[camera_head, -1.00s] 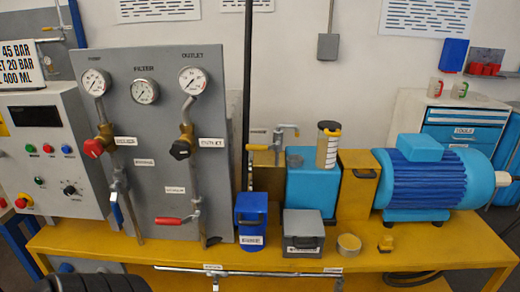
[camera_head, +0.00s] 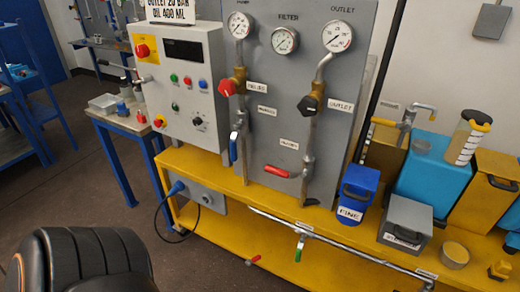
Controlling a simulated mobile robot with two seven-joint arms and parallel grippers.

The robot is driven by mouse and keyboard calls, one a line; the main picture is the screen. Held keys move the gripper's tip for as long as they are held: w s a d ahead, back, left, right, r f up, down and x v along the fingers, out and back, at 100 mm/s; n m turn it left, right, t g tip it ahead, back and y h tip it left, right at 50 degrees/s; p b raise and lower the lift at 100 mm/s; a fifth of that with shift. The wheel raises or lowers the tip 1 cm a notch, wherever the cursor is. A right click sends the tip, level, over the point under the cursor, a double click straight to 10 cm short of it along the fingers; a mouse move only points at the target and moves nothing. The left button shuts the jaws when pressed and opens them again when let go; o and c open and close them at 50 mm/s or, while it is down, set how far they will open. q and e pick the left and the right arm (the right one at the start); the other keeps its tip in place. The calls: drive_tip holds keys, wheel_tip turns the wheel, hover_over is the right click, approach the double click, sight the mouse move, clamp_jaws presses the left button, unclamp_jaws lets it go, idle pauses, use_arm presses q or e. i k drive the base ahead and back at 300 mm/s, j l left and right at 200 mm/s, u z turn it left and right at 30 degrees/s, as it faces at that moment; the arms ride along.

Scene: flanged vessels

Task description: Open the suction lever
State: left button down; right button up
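Several levers show, and I cannot tell from the small labels which is the suction lever. A blue lever (camera_head: 233,147) hangs down along the left pipe of the grey gauge panel (camera_head: 275,100). A red lever (camera_head: 276,171) lies about level at the foot of the right pipe. A green lever (camera_head: 299,249) hangs down from the low horizontal pipe (camera_head: 340,246) below the yellow bench top, with a small label above it. A small red handle (camera_head: 253,260) shows lower left of it. Neither gripper is in view.
The yellow bench (camera_head: 190,160) carries a control box (camera_head: 185,85), a blue container (camera_head: 357,194), a grey box (camera_head: 406,222) and a tape-like roll (camera_head: 454,254). A blue-framed side table (camera_head: 128,125) stands left. Dark floor (camera_head: 85,190) is open in front. A cable hangs by the bench's left end.

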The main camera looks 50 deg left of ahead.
sight(298, 251)
drive_tip(key=u, duration=1.1)
